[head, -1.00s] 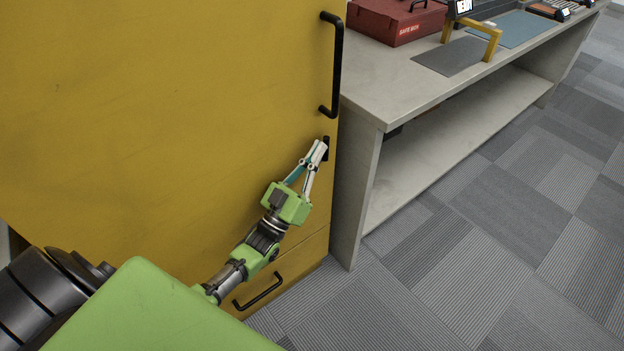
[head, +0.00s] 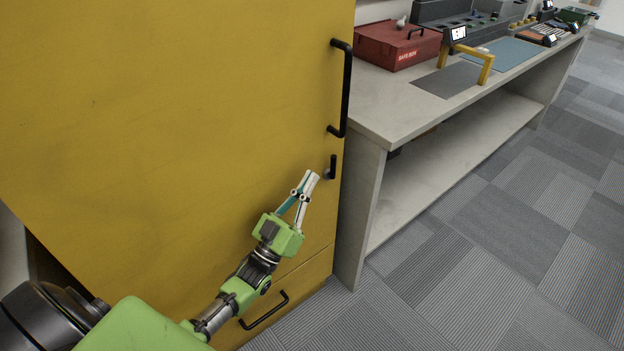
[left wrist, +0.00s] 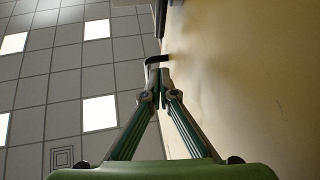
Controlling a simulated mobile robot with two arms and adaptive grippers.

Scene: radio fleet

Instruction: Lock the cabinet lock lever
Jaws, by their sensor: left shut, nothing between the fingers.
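The cabinet lock lever (head: 333,167) is a small black lever on the yellow cabinet (head: 190,110), near the door's right edge and below the long black handle. It appears upright. My left gripper (head: 312,177) is shut and empty, its fingertips just left of the lever with a small gap in the head view. In the left wrist view the dark, hooked lever (left wrist: 157,60) shows just beyond the closed fingertips (left wrist: 160,78); I cannot tell whether they touch. My right gripper is not in view.
The long door handle (head: 346,90) is above the lever, and a drawer handle (head: 264,310) is below my left forearm. A grey bench (head: 385,115) with a red safe box (head: 397,46) stands right of the cabinet. Carpeted floor at right is clear.

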